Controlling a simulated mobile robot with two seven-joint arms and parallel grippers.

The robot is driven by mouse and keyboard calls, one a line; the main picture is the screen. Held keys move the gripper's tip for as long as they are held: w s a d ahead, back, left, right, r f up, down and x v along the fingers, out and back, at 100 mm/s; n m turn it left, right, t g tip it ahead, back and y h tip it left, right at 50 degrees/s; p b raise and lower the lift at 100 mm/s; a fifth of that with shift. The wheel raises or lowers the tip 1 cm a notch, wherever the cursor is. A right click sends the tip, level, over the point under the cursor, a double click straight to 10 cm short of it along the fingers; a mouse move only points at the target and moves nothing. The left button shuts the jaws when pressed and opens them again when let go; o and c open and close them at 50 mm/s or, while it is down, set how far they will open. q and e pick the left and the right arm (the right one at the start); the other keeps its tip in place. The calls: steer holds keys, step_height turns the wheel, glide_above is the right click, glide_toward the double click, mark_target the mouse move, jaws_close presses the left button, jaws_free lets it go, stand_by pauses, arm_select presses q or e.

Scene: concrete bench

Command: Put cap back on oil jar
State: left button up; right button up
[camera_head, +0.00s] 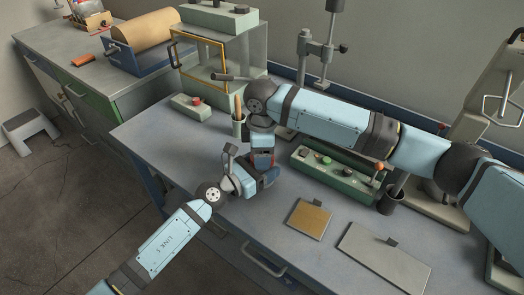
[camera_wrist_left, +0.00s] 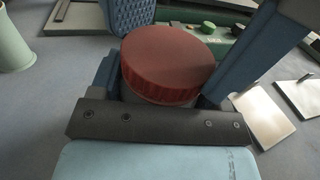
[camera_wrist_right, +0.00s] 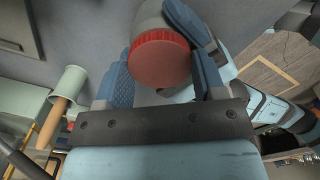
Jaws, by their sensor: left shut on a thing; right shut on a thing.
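The red ribbed cap (camera_wrist_left: 168,62) sits at the grey jar's top between blue fingers in the left wrist view. The cap (camera_wrist_right: 160,60) also shows in the right wrist view, with the pale grey jar body (camera_wrist_right: 151,14) behind it. My right gripper (camera_head: 264,158) comes down from above and is shut on the cap. My left gripper (camera_head: 266,178) reaches in from the front left, lower down, and is shut on the jar. In the head view the grippers mostly hide jar and cap. I cannot tell whether the cap is fully seated.
A green control box (camera_head: 335,178) with knobs lies to the right. A tan-topped plate (camera_head: 309,219) and a grey plate (camera_head: 384,259) lie in front.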

steer(key=m, duration=0.3)
steer(key=o, duration=1.1)
step_height(320, 180, up, 12)
arm_select(q)
steer(key=o, duration=1.8)
